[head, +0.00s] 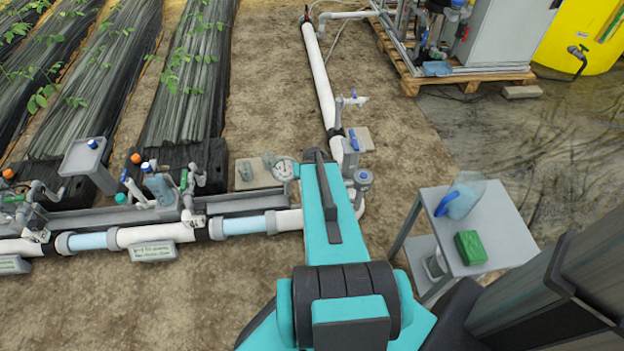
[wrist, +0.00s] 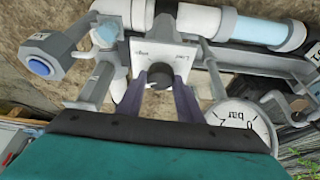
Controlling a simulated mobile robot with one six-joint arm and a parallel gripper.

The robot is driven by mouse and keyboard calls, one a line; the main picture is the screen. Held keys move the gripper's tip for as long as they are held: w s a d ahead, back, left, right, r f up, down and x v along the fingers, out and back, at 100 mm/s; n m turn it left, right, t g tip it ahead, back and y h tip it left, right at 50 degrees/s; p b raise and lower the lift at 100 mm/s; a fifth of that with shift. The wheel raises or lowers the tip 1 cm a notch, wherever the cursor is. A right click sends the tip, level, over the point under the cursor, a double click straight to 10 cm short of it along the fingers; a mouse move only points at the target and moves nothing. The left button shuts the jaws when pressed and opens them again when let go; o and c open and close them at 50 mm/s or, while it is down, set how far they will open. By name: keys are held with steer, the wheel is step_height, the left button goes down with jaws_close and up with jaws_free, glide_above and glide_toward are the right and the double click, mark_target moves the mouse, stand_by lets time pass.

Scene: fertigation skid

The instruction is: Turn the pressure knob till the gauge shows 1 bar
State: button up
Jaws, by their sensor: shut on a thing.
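The dark pressure knob (wrist: 158,75) sits on a pale plate (wrist: 168,54) with small lettering in the wrist view. My gripper (wrist: 161,84) is shut on this knob, one finger on each side. The round white gauge (wrist: 238,118) is to the right of the fingers, tilted, with "bar", 0 and 2 on its face; my gripper's body covers its lower part. I cannot read its needle surely. In the head view the gauge (head: 284,170) stands on the pipe just left of my arm, too small to read. My arm hides the knob and fingers there.
White and pale blue pipe (head: 245,225) runs left from my arm. A blue-capped valve (wrist: 40,67) is left of my fingers. A grey side table (head: 480,208) with a jug (head: 463,199) and green sponge (head: 470,247) stands at right. Planted beds lie at upper left.

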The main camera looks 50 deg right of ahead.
steer(key=shift+s, duration=0.1)
steer(key=o, duration=1.1)
steer(key=shift+c, duration=0.2)
steer(key=shift+d+f+n+t+y+b, duration=0.15)
steer(key=shift+n+y+b, duration=0.3)
steer(key=shift+n, duration=0.45)
steer(key=shift+a+r+n+t+y+b, duration=0.15)
steer(key=shift+n+y+b, duration=0.1)
steer(key=shift+n+b, duration=0.5)
steer(key=shift+d+f+n+b, duration=0.15)
steer(key=shift+n+b, duration=0.2)
steer(key=shift+n, duration=0.3)
